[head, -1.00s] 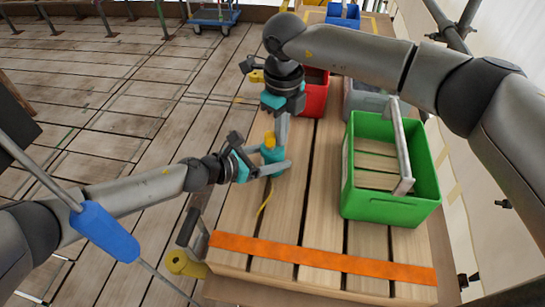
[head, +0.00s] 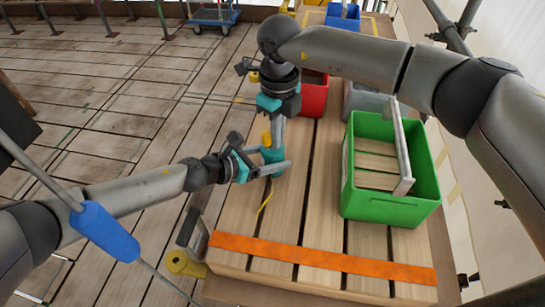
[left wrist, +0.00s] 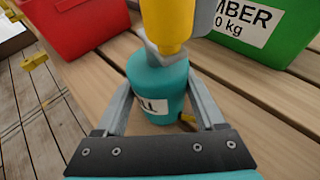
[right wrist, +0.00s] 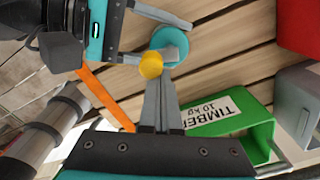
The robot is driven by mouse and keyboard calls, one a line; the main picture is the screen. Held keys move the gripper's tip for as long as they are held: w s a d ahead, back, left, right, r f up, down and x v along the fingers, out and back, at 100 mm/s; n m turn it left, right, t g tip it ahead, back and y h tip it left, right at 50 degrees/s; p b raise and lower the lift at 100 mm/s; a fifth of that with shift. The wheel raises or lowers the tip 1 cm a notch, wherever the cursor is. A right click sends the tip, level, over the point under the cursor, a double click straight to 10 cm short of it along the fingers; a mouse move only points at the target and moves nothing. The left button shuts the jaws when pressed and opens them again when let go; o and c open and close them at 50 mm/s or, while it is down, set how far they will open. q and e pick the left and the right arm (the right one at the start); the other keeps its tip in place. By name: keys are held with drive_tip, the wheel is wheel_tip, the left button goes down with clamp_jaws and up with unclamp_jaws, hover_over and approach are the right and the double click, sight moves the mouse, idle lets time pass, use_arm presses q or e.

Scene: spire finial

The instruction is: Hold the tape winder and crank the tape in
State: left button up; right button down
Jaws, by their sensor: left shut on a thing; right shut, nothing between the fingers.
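The tape winder is a teal drum (head: 270,156) standing upright on the slatted bench, with a yellow crank knob (head: 266,138) on top. My left gripper (head: 280,168) is shut on the drum; the left wrist view shows its fingers on both sides of the drum (left wrist: 155,92). My right gripper (head: 277,145) points down, shut and empty, beside the knob. In the right wrist view its fingertips are close to the knob (right wrist: 151,65); I cannot tell whether they touch.
A green crate (head: 390,205) with a grey handle stands right of the winder. A red crate (head: 313,95) and a grey crate (head: 362,98) stand behind. An orange strip (head: 320,262) crosses the front of the bench. Bare slats lie between winder and strip.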

sight(263, 133)
drive_tip(key=shift+a, duration=0.9)
idle(0.5)
drive_tip(key=shift+a, duration=0.1)
drive_tip(key=shift+w+a, duration=0.25)
drive_tip(key=shift+a, duration=0.25)
idle(0.7)
drive_tip(key=shift+w+a, duration=0.1)
drive_tip(key=shift+a, duration=0.1)
drive_tip(key=shift+w+a, duration=0.15)
drive_tip(key=shift+w, duration=0.5)
idle(0.7)
